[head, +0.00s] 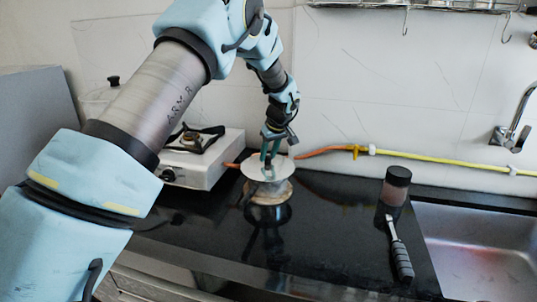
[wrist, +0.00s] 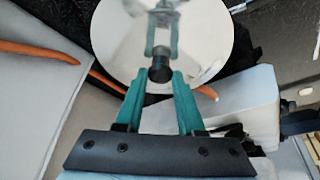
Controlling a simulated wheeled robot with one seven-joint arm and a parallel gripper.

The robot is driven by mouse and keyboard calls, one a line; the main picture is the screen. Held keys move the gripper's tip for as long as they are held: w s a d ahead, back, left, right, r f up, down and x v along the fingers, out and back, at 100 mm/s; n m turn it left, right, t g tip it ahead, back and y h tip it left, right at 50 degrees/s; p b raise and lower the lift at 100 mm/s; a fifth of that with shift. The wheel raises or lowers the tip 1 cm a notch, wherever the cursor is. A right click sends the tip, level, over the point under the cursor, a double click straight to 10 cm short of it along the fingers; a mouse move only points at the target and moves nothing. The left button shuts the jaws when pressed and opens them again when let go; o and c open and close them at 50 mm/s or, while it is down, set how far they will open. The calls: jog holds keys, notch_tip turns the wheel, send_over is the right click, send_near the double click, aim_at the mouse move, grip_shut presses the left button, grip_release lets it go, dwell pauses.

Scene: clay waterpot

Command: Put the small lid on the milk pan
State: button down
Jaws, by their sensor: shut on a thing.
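The small lid (head: 282,173) is a pale round disc, seen in the head view at the middle of the dark counter. My gripper (head: 268,161) points down at it from above and is shut on its knob. In the wrist view the lid (wrist: 205,40) shows as a shiny disc, with its dark knob (wrist: 160,66) between my gripper's fingertips (wrist: 161,75). A brownish metallic vessel, apparently the milk pan (head: 268,192), is directly beneath the lid in the head view. The lid hides its rim, so I cannot tell whether they touch. The wrist view does not show the pan.
A white gas stove (head: 205,172) stands behind to the left, with an orange hose (head: 325,151) along the wall. A dark-lidded jar (head: 397,187) and a black-handled tool (head: 401,258) are on the right, beside the sink (head: 475,245). The counter front is clear.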

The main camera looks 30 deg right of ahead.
jog(key=c, duration=0.8)
grip_release()
jog(key=shift+f, duration=0.4)
jog(key=o, duration=0.4)
jog(key=shift+r, duration=0.15)
jog(key=shift+c, duration=0.2)
jog(key=b+v, duration=0.3)
jog(key=v, duration=0.8)
jog(key=shift+w, duration=0.1)
